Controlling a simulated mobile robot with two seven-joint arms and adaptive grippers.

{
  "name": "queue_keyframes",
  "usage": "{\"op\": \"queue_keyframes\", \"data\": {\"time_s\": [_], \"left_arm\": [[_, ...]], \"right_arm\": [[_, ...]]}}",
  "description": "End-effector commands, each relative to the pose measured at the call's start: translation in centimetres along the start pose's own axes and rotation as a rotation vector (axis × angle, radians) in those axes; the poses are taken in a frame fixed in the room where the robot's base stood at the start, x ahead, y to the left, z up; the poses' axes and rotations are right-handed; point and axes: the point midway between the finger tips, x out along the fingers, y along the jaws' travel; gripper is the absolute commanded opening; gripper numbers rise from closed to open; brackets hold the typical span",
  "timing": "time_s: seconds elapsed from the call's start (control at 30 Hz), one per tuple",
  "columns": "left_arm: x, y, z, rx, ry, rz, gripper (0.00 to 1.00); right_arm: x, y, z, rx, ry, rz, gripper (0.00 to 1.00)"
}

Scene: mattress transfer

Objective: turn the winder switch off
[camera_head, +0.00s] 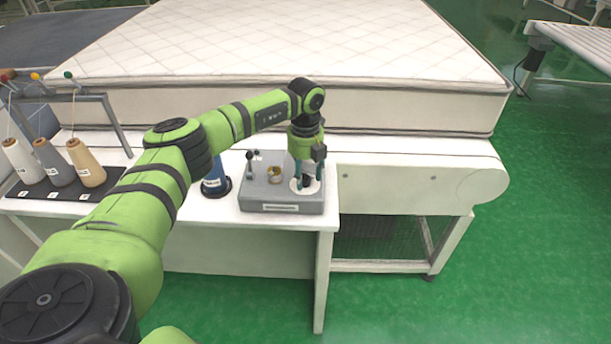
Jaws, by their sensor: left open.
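The winder is a grey box (275,197) on the white table, with a white label on its front, a small brass-coloured part in the middle and a dark post at its left. My left gripper (306,184) points down over the right part of the box, at a pale round plate. It is open, and its fingers hide what sits between them. I cannot tell whether it touches the switch, nor which way the switch is set. My right gripper is not in view.
A blue spool (214,181) stands on the table just left of the winder, partly behind my arm. Several thread cones (86,165) stand on a dark mat at the left under a metal rack (112,122). A large white mattress (270,50) lies on a conveyor (420,180) behind.

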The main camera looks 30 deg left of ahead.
Motion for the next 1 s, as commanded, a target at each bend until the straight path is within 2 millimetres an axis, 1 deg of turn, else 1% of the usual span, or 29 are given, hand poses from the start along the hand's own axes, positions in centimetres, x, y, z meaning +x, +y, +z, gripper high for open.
{"op": "queue_keyframes", "data": {"time_s": [0.03,0.3,0.4,0.5,0.6,0.7,1.0], "left_arm": [[-1.0,-0.1,0.1,0.000,-0.004,-0.004,0.52],[-6.8,-0.2,0.0,0.001,-0.004,-0.003,0.52],[-8.6,-0.2,-0.1,0.002,-0.002,-0.003,0.52],[-9.9,-0.2,-0.1,0.002,-0.001,-0.002,0.52],[-10.7,-0.2,-0.2,0.002,0.001,0.000,0.52],[-11.0,-0.2,-0.2,0.002,0.002,0.000,0.52],[-11.0,-0.2,-0.2,0.002,0.002,0.000,0.52]], "right_arm": [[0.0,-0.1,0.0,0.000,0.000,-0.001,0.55],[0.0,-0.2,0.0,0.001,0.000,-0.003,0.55],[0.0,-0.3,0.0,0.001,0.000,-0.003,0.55],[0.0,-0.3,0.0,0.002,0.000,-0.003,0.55],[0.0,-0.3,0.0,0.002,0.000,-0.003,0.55],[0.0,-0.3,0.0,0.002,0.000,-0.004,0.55],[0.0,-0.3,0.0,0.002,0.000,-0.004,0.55]]}}
